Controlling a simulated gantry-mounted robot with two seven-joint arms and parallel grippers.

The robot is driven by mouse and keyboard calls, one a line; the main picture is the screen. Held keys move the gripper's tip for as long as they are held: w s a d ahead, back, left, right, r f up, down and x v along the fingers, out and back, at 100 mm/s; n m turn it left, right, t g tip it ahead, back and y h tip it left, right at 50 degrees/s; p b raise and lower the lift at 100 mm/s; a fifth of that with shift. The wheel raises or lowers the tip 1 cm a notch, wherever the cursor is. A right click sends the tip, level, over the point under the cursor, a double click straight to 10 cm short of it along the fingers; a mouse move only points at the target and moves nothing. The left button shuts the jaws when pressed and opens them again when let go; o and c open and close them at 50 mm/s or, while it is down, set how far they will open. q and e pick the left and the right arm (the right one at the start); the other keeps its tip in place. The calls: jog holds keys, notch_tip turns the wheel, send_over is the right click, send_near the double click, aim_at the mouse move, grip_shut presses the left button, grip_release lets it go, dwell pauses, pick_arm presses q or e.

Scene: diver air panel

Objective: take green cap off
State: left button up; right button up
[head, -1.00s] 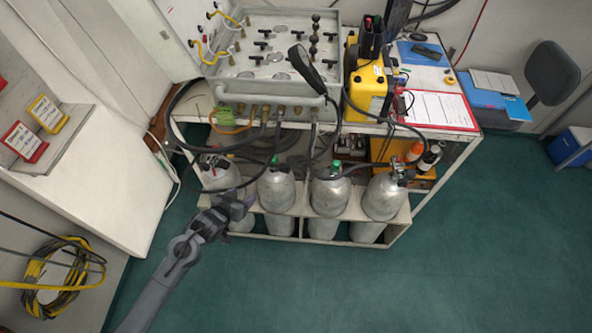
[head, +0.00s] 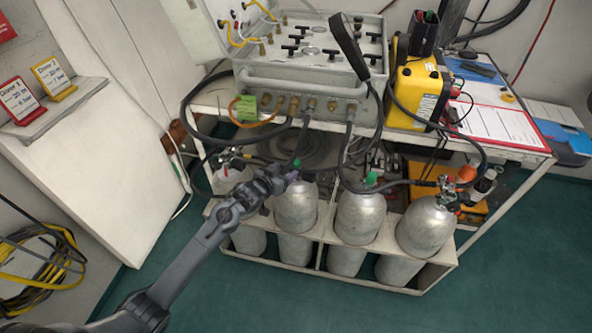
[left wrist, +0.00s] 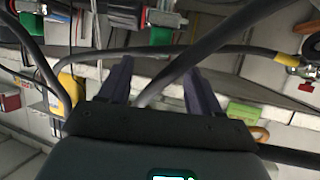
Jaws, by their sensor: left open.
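Two green caps sit on top of the two middle silver cylinders: one on the second cylinder (head: 296,207), the left cap (head: 297,163), and one on the third cylinder (head: 358,218), the right cap (head: 371,179). My left gripper (head: 285,174) is at the second cylinder's top, close beside the left cap and partly in front of that cylinder. In the left wrist view the jaws (left wrist: 158,68) are open and empty. A green cap (left wrist: 160,36) shows beyond the fingertips, between them in the picture; another green cap (left wrist: 57,37) is farther left. My right gripper is out of view.
Black hoses loop around the cylinder tops; one hose (left wrist: 225,55) crosses the left wrist view near the fingers. The outer cylinders carry valve fittings (head: 447,187). The grey air panel (head: 305,75) and yellow case (head: 418,90) stand above. Green floor in front is clear.

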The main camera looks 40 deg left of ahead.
aim_at(293, 165)
pick_arm(q)
jog(key=b+x, duration=0.1)
jog(key=x, duration=0.2)
jog(key=shift+w+f, duration=0.1)
jog(key=shift+w, duration=0.3)
jog(key=shift+w+a+f+b, duration=0.15)
jog(key=shift+w+f+b, duration=0.15)
jog(key=shift+w+b, duration=0.15)
jog(key=b+x, duration=0.2)
jog(key=x, duration=0.1)
jog(key=shift+w, duration=0.55)
jog(key=shift+f, duration=0.1)
jog(key=c, duration=1)
jog(key=shift+c, duration=0.2)
